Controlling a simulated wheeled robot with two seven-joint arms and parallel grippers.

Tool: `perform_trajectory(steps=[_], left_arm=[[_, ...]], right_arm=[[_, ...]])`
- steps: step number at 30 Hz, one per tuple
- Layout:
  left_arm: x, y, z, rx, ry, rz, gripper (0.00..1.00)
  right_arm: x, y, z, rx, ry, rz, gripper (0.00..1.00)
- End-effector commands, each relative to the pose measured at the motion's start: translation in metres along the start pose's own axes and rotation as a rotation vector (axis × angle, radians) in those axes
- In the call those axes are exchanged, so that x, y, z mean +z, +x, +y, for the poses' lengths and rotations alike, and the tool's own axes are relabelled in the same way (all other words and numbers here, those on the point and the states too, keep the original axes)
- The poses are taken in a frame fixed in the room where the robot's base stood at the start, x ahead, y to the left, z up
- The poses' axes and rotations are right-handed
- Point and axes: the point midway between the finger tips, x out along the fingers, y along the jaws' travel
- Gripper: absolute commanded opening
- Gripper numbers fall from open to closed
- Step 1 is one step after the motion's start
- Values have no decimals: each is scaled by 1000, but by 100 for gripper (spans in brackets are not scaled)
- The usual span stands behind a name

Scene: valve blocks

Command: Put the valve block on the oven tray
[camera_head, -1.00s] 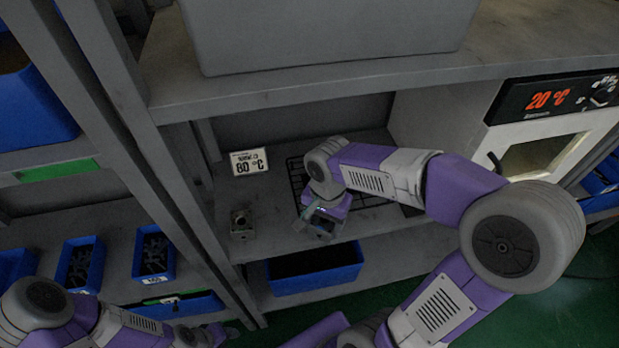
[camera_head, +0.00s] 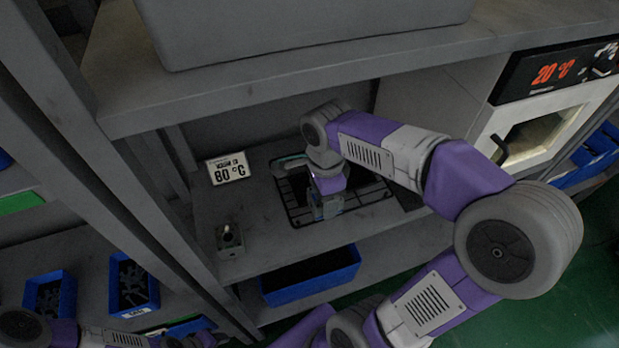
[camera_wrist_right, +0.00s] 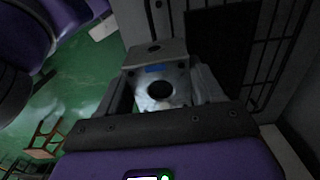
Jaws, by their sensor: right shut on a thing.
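A grey metal valve block (camera_wrist_right: 150,92) with a round dark hole and a small blue mark is between the fingers of my right gripper (camera_wrist_right: 165,95) in the wrist view. In the head view the right gripper (camera_head: 327,208) is over the front part of the black wire oven tray (camera_head: 372,195), and its own wrist mostly hides the block. I cannot tell whether the block touches the tray. A second valve block (camera_head: 229,240) stands on the shelf left of the tray. My left gripper (camera_head: 205,339) is at the bottom left, and its fingers are unclear.
A sign reading 80 °C (camera_head: 228,169) stands behind the second block. An oven (camera_head: 545,125) showing 20 °C is at the right. A large grey bin (camera_head: 300,30) is on the shelf above. A blue bin (camera_head: 312,276) sits below. A shelf post rises at left.

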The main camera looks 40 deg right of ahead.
Motion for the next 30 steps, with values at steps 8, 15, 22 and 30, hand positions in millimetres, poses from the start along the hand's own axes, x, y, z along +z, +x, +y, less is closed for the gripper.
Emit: perform_trajectory(steps=[8,15,22,30], left_arm=[[0,6,-2,0,0,0,43],[0,7,-2,0,0,0,43],[-1,23,-9,0,0,0,43],[-1,25,-9,0,0,0,43]], right_arm=[[0,0,-62,-1,-1,0,10],[0,-1,-78,-2,-1,0,10],[0,28,-84,-1,-2,0,10],[0,34,-84,-3,-3,0,10]])
